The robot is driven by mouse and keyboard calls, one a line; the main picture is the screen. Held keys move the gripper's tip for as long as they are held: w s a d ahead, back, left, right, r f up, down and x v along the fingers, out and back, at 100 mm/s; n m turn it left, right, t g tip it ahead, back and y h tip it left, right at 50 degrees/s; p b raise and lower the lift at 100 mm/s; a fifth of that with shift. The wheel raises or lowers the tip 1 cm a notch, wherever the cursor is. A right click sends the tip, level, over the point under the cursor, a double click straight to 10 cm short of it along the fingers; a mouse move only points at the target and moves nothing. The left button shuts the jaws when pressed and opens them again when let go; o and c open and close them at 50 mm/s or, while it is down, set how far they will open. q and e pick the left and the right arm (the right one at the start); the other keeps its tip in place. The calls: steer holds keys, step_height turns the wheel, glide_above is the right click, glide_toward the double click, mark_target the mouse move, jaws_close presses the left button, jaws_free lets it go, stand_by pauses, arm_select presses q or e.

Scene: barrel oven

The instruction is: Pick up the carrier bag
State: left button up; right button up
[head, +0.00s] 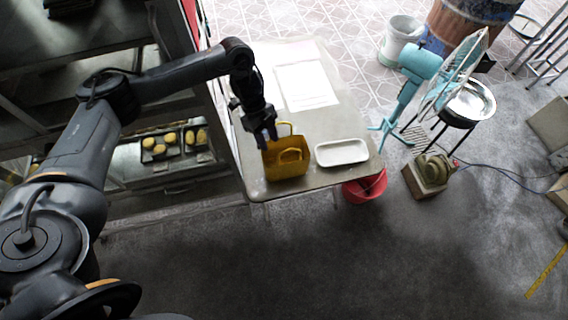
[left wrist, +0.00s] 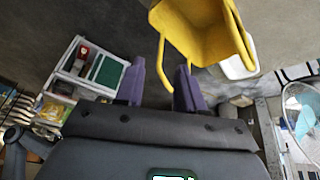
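The yellow carrier bag (head: 285,165) stands upright and open-topped on the table (head: 330,119), near its front left corner, with two looped handles. My left gripper (head: 264,142) points down at the far left side of the bag, close to its rim and handle. In the left wrist view the bag (left wrist: 205,32) is at the top. The two fingers of the gripper (left wrist: 160,75) are apart, and a yellow handle strand appears to run between them. I cannot tell whether a finger touches it. My right gripper is not in view.
A white tray (head: 342,152) lies right of the bag, and paper sheets (head: 305,85) lie behind it. A rack with trays of bread (head: 160,147) stands left of the table. A red bucket (head: 364,187) and a turquoise fan (head: 420,63) are at the right.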

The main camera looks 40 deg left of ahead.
mark_target(279, 167)
arm_select(q)
steer(key=shift+d+x, duration=0.2)
steer(key=shift+x, duration=5)
steer(key=shift+w+r, duration=0.1)
jaws_close()
